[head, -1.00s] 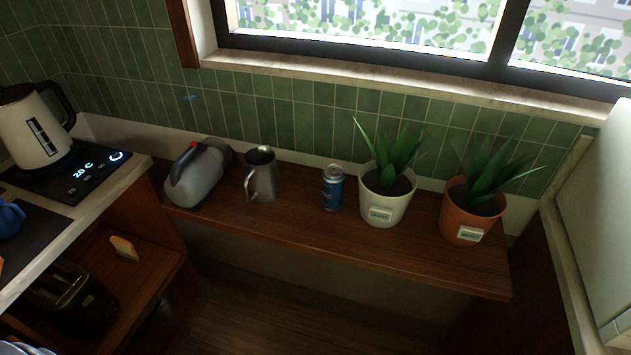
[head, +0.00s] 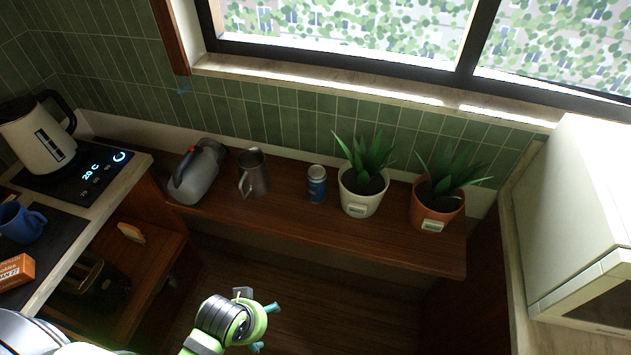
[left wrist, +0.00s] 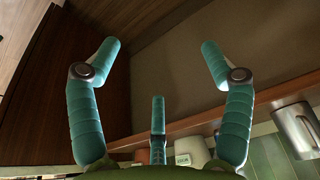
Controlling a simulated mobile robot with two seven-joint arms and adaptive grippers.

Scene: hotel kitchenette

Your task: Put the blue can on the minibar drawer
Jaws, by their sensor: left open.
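The blue can (head: 317,184) stands upright on the wooden shelf (head: 390,240) below the window, between a metal pitcher and a white plant pot. My left gripper (head: 265,328) is low in front of the shelf, well short of the can. In the left wrist view my left gripper (left wrist: 160,65) has its teal fingers spread with nothing between them. The can cannot be made out in the left wrist view. No minibar drawer can be clearly identified. My right gripper is not in view.
A kettle (head: 38,138) and blue mug (head: 20,222) are on the left counter. A white appliance (head: 570,215) stands at right.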

